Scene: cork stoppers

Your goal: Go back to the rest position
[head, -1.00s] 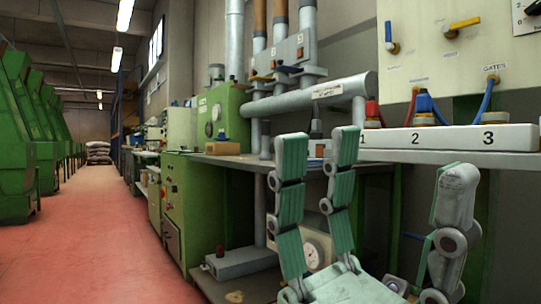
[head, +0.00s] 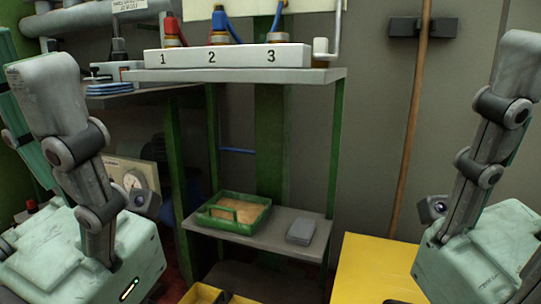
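My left gripper (head: 28,60) stands at the left edge of the head view with its fingers pointing up. A grey finger is in front and green-padded fingers are partly hidden behind it. They stand apart, and nothing shows between them. My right gripper (head: 515,65) is at the right edge. Only one upright finger and part of its palm show; the other fingers are out of frame. I see nothing held there, but its opening is hidden.
A white block numbered 1, 2, 3 (head: 228,56) sits on a shelf (head: 300,75) between my grippers. Below, a green tray (head: 262,216) and a grey box (head: 302,231) stand on a lower shelf (head: 255,236). A yellow surface (head: 375,270) lies front right. A wooden pole (head: 410,140) leans against the wall.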

